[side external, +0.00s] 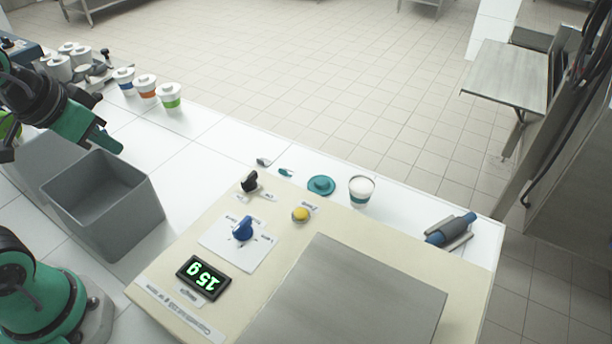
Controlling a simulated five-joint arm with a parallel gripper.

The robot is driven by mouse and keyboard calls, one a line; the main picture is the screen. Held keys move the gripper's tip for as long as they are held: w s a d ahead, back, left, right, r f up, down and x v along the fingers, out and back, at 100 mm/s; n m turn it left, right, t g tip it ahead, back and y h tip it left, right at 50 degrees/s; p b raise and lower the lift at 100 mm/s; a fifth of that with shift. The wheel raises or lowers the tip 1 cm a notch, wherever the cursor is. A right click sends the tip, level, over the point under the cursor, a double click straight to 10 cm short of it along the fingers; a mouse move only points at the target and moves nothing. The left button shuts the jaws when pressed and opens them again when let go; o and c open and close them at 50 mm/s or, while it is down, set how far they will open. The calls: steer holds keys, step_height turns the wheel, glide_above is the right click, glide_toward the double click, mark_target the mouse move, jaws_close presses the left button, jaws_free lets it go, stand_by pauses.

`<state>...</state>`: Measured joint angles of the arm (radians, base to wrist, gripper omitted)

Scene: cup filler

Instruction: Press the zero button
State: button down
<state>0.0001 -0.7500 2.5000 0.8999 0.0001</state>
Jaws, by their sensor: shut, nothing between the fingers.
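A round yellow button (302,214) sits on the cream panel (165,290), with a small label beside it too small to read; I take it as the zero button. Nothing touches it. The panel's display (203,276) glows green and appears to read 15 g, upside down in this view. My gripper (112,146) is shut and empty at the far left. It is above the back rim of the grey bin in the picture, well away from the button.
A blue knob (243,230) and black switch (249,181) stand left of the button. Behind it are a teal lid-like piece (321,186) and a white-filled cup (361,190). A steel plate (350,300) lies in front. A grey bin (130,222) stands between gripper and panel.

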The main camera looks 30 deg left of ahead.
steer(key=m+t+h, duration=0.2)
steer(key=m+h, duration=0.3)
steer(key=m, duration=0.9)
glide_above(295, 215)
step_height(295, 215, down, 7)
steer(key=shift+w+f, duration=0.1)
steer(key=shift+f, duration=0.05)
steer(key=shift+f, duration=4.3)
